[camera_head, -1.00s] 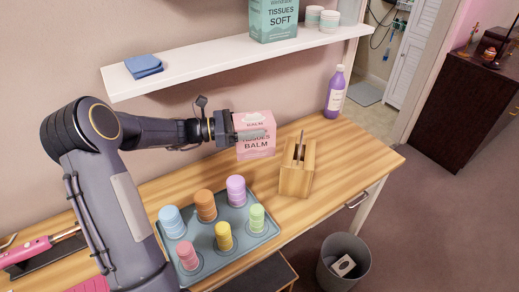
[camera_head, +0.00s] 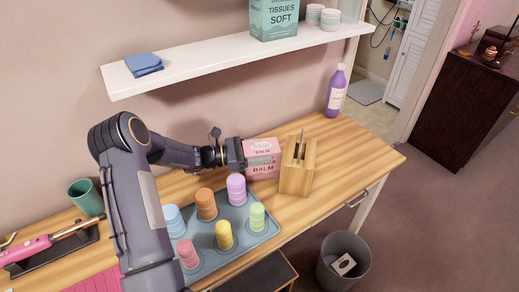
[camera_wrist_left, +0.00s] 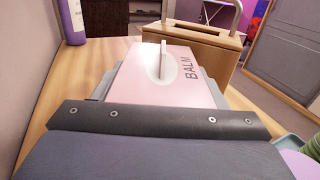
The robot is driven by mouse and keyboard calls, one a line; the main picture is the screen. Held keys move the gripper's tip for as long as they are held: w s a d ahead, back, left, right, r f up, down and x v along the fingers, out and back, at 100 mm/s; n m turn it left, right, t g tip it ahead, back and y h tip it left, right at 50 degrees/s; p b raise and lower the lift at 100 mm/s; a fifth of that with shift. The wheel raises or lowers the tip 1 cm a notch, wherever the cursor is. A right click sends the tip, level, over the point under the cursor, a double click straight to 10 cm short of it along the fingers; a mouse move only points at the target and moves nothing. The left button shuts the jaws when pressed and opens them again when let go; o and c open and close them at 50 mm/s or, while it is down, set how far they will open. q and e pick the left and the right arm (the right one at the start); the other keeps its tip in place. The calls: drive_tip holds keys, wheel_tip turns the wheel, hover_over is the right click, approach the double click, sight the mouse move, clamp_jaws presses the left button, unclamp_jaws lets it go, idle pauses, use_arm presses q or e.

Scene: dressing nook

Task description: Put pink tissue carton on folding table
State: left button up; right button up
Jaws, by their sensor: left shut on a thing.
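The pink tissue carton (camera_head: 263,166) is beside the wooden block at the back of the wood-topped table (camera_head: 352,160). My left gripper (camera_head: 243,153) is shut on the carton from its left side. In the left wrist view the carton (camera_wrist_left: 140,88) sits between the fingers, its tissue slot and "BALM" lettering showing. I cannot tell whether its base touches the tabletop. I cannot identify a folding table for certain; a dark low surface (camera_head: 262,275) shows in part at the bottom. My right gripper is not in view.
The wooden block (camera_head: 297,170) stands close right of the carton. A tray (camera_head: 262,235) with several coloured stacks lies in front. A purple bottle (camera_head: 336,92) stands at the back right, a bin (camera_head: 342,262) on the floor. A white shelf (camera_head: 210,62) hangs above. The table's right end is clear.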

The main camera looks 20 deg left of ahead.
use_arm(q)
drive_tip(key=shift+f, duration=0.2)
drive_tip(key=o, duration=1)
drive_tip(key=shift+o, duration=0.2)
